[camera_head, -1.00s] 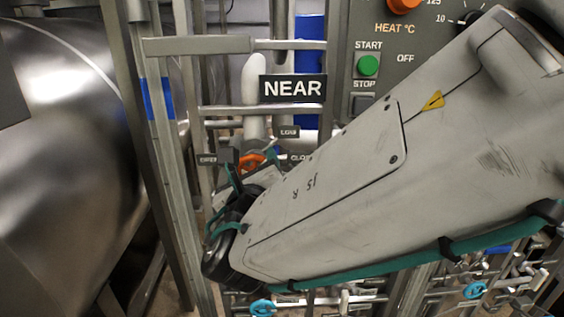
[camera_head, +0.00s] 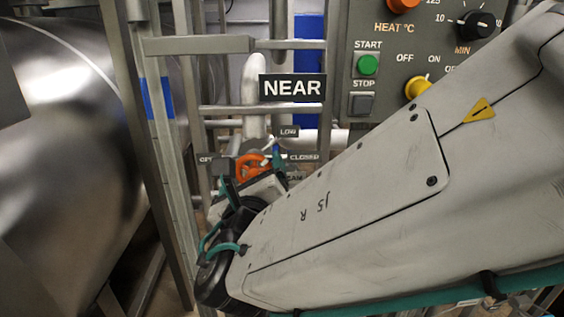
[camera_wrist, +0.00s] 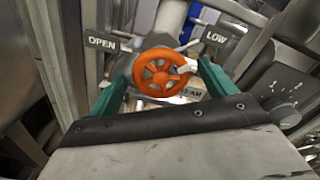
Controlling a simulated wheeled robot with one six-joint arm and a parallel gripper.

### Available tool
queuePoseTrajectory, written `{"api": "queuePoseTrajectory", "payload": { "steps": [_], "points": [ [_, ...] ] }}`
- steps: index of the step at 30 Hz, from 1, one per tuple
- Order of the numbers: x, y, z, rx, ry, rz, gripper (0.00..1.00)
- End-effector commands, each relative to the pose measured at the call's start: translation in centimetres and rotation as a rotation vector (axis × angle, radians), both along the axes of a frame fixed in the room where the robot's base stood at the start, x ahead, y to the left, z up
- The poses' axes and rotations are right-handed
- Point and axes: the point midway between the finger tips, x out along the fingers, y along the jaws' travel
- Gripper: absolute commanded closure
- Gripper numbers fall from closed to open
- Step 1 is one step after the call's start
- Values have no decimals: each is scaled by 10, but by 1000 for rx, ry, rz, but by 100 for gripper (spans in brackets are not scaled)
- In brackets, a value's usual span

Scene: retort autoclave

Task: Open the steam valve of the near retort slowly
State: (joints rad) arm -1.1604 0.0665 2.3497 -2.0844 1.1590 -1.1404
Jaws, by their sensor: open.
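The steam valve's orange handwheel (camera_wrist: 160,73) sits on a grey pipe in the wrist view, near the middle of the picture. In the head view the orange handwheel (camera_head: 252,166) is partly hidden behind my wrist, below the NEAR sign (camera_head: 292,88). My gripper (camera_wrist: 160,85) is open, with one green finger to the left of the wheel and one to the right. I cannot tell how far the fingertips are from the rim. Small plates around the wheel read OPEN (camera_wrist: 101,42), LOW (camera_wrist: 215,37) and, in the head view, CLOSED (camera_head: 304,157).
A grey control panel (camera_head: 388,120) with a green START button (camera_head: 368,65), a STOP button and knobs stands at the right, behind my arm. Metal frame rails (camera_head: 200,46) surround the valve. A large shiny retort vessel (camera_head: 60,150) fills the left.

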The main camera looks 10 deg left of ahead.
Motion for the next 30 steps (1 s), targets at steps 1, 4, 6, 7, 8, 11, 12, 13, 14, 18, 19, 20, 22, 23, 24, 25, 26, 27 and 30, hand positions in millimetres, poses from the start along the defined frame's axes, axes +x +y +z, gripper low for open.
{"api": "queuePoseTrajectory", "payload": {
  "steps": [1, 4, 6, 7, 8, 11, 12, 13, 14, 18, 19, 20, 22, 23, 24, 25, 26, 27, 30],
  "points": [
    [-11, -1, 1, 0, -1, 5, 17],
    [-27, -5, 0, 1, 0, 5, 17],
    [-35, -7, 0, 2, -1, 4, 17],
    [-39, -8, 0, 1, -1, 4, 17],
    [-41, -9, 0, 1, 0, 4, 17],
    [-46, -10, 0, 1, 0, 2, 17],
    [-47, -11, 0, 0, 0, 1, 17],
    [-47, -11, 0, 0, 0, 1, 17],
    [-48, -11, 0, 0, 0, 1, 17],
    [-47, -11, 0, 0, -1, 1, 17],
    [-47, -11, 0, 0, -1, 1, 17],
    [-47, -11, 0, 0, -1, 1, 17],
    [-47, -11, 0, 0, -1, 1, 17],
    [-47, -11, 0, 0, -1, 1, 17],
    [-47, -11, 0, 0, 0, 1, 17],
    [-47, -11, 0, 0, 0, 1, 17],
    [-47, -11, 0, 0, -1, 1, 17],
    [-47, -11, 0, 0, 0, 1, 17],
    [-47, -11, 0, 0, 0, 1, 17]
  ]
}}
